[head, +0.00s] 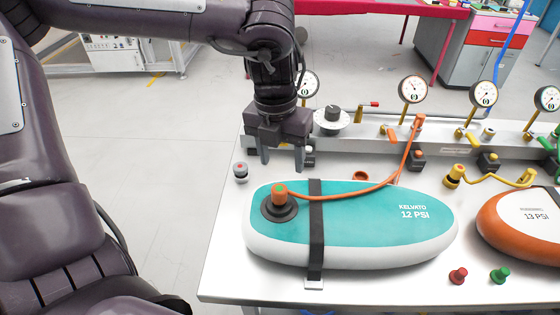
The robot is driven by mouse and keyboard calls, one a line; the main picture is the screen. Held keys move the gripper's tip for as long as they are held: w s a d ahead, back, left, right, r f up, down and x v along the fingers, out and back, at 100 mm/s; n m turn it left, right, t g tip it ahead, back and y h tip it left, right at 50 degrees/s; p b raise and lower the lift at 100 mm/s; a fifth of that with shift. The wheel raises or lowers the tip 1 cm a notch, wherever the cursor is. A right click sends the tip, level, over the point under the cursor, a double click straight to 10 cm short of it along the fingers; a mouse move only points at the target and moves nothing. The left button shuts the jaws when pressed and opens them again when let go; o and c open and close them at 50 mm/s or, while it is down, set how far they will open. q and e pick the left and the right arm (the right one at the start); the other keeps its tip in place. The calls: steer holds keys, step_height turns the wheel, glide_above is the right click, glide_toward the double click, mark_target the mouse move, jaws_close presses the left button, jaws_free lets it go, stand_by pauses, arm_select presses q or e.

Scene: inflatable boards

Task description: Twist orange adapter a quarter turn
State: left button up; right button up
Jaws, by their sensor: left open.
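The orange adapter (279,192) sits upright on the dark round valve (279,208) at the left end of the teal and white board (380,240). An orange hose (345,197) runs from it to the right and up to the manifold. My left gripper (283,160) hangs fingers down, above and behind the adapter in the picture. Its two fingers are apart with nothing between them. The fingers look clear of the adapter; the exact height is hard to judge. My right gripper is not in view.
A black strap (316,235) crosses the board right of the adapter. Gauges stand along the grey manifold (450,142) behind. An orange-red cap (361,176), a grey cap (240,172), a red knob (458,276) and a green knob (499,275) are on the white table (225,280). An orange board (520,225) lies right.

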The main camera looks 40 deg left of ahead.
mark_target(279, 188)
arm_select(q)
steer(key=shift+s+d+f+m, duration=0.1)
steer(key=shift+s+d+m, duration=0.2)
steer(key=shift+s, duration=0.35)
steer(key=shift+s+f+y, duration=0.2)
steer(key=shift+f+y, duration=0.05)
steer(key=shift+y, duration=0.05)
step_height(279, 188, down, 7)
steer(key=shift+f+p, duration=0.15)
steer(key=shift+p, duration=0.25)
steer(key=shift+c, duration=0.3)
